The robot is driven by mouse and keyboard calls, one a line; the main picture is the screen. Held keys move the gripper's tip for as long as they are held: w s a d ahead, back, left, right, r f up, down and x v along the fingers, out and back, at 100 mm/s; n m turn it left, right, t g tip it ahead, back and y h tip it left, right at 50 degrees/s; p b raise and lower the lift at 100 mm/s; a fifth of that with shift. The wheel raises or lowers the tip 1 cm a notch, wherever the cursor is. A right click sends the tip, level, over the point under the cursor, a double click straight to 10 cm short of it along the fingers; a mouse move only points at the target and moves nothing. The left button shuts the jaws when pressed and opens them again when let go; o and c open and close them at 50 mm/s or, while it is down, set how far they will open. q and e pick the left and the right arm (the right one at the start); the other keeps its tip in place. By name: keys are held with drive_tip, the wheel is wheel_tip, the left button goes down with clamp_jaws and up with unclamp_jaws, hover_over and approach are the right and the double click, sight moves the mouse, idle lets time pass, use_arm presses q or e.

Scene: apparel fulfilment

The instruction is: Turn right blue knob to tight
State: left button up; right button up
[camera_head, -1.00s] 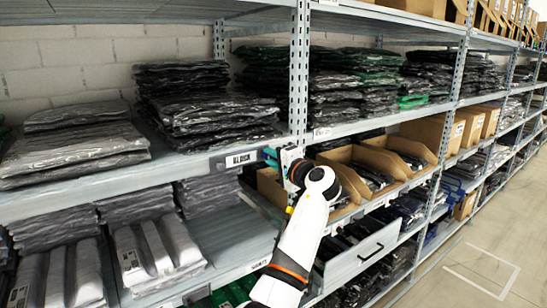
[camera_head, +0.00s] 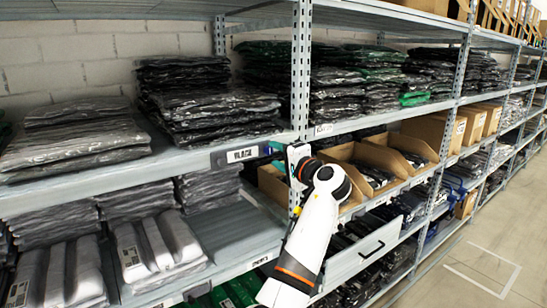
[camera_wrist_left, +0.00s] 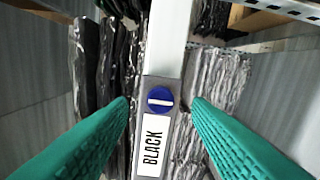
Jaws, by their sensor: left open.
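The blue knob (camera_wrist_left: 160,99) shows in the left wrist view as a round disc with a pale slot lying roughly across the picture. My left gripper (camera_head: 273,153) is open, with teal fingers on both sides of the knob and visible gaps between. In the head view it is at the right end of the label holder (camera_head: 235,155) on the shelf edge, where the knob cannot be made out. My right gripper is not in view.
A grey upright post (camera_head: 300,70) stands close to my left gripper. Black bagged garments (camera_head: 205,100) are stacked on the shelf above the holder. Open cardboard boxes (camera_head: 350,152) are to the right. The aisle floor (camera_head: 470,245) at right is clear.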

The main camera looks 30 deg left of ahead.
use_arm(q)
drive_tip(key=b+v, duration=0.3)
drive_tip(key=v, duration=0.6)
drive_tip(key=shift+s+d, duration=0.2)
